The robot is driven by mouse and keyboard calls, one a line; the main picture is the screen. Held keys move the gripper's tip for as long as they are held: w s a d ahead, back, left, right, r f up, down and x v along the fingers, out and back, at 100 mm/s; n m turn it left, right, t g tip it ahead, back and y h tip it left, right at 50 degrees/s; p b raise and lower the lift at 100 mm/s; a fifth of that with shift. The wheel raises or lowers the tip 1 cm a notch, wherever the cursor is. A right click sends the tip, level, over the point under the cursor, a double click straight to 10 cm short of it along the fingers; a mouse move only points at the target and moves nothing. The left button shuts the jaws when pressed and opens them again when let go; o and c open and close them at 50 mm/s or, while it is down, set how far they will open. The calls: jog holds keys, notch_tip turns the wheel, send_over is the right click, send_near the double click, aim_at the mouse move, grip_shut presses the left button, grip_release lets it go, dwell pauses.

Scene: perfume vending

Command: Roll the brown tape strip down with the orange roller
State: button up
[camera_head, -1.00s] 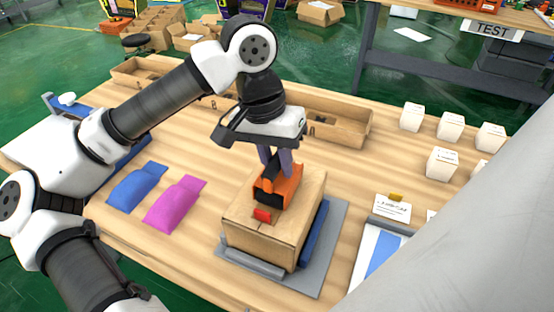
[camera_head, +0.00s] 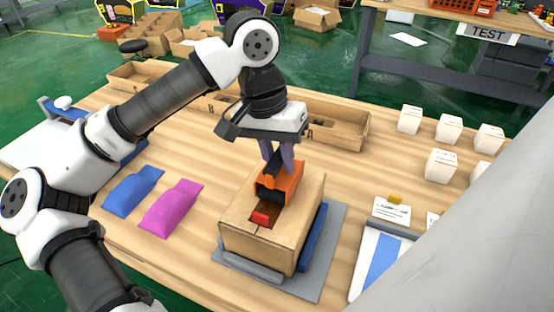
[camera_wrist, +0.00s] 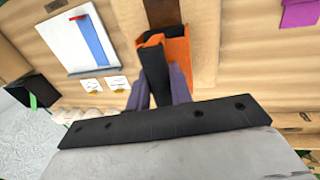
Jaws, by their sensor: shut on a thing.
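The orange roller (camera_head: 290,188), with black parts, stands on top of the closed cardboard box (camera_head: 236,228). My gripper (camera_head: 278,162) is above it, its purple fingers shut on the roller's black upper part. The dark brown tape strip (camera_head: 270,211) shows on the box top, in front of the roller, with a red piece (camera_head: 260,218) at its near end. In the wrist view the roller (camera_wrist: 178,55) sits between the fingers, and the strip (camera_wrist: 161,12) runs out beyond it. The roller hides the rest of the strip. I cannot tell whether the roller presses on it.
The box rests on a grey fixture (camera_head: 318,270) with a blue side block (camera_head: 313,238). A blue pouch (camera_head: 132,192) and a magenta pouch (camera_head: 170,207) lie to the left. A long cardboard tray (camera_head: 335,130) stands behind. Several white boxes (camera_head: 441,165) stand at right.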

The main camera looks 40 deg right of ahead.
jog(key=shift+w+d, duration=0.2)
jog(key=shift+d, duration=0.1)
jog(key=shift+w+d, duration=0.2)
jog(key=shift+d, duration=0.2)
jog(key=shift+w+d+b, duration=0.1)
jog(key=shift+d+b, duration=0.05)
jog(key=shift+b, duration=0.2)
jog(key=shift+w+d, duration=0.15)
jog(key=shift+d, duration=0.15)
jog(key=shift+a, duration=0.15)
